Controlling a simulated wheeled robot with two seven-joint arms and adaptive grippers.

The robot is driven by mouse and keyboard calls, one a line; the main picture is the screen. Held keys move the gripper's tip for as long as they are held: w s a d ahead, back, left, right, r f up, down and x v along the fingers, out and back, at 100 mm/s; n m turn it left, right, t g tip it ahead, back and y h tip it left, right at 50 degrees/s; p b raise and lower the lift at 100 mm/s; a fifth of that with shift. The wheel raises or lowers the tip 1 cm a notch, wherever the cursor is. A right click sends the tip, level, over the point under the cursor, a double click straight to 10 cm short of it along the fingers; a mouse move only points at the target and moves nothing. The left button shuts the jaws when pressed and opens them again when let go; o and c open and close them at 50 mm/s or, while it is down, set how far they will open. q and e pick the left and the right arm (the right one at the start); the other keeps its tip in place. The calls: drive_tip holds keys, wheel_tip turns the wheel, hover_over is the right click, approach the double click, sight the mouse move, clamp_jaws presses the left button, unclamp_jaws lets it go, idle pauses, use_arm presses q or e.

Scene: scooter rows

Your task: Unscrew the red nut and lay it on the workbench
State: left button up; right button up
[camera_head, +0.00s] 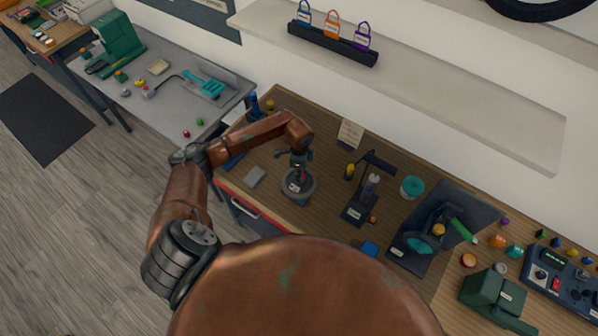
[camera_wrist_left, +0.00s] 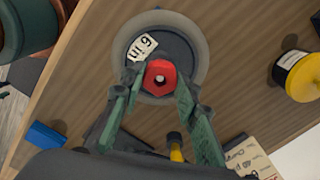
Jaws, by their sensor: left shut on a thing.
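In the head view, the left gripper (camera_head: 297,170) points down over the round part (camera_head: 309,186) on the wooden workbench (camera_head: 262,214). There the nut is hidden. My right gripper is in neither view.
A grey block (camera_head: 255,176) lies left of the round part. A dark stand (camera_head: 359,209) and a teal-lidded jar (camera_head: 411,187) are to the right. A small card (camera_head: 350,133) stands behind. Bare wood lies around the round part.

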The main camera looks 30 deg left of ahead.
use_arm(q)
drive_tip(key=shift+s+n+p, duration=0.1)
drive_tip(key=shift+n+p, duration=0.45)
drive_tip(key=shift+n, duration=1.45)
drive_tip(key=o, duration=1.2)
drive_tip(key=shift+r, duration=0.1)
wheel_tip(320, 180, up, 12)
drive_tip(key=shift+f, duration=0.1)
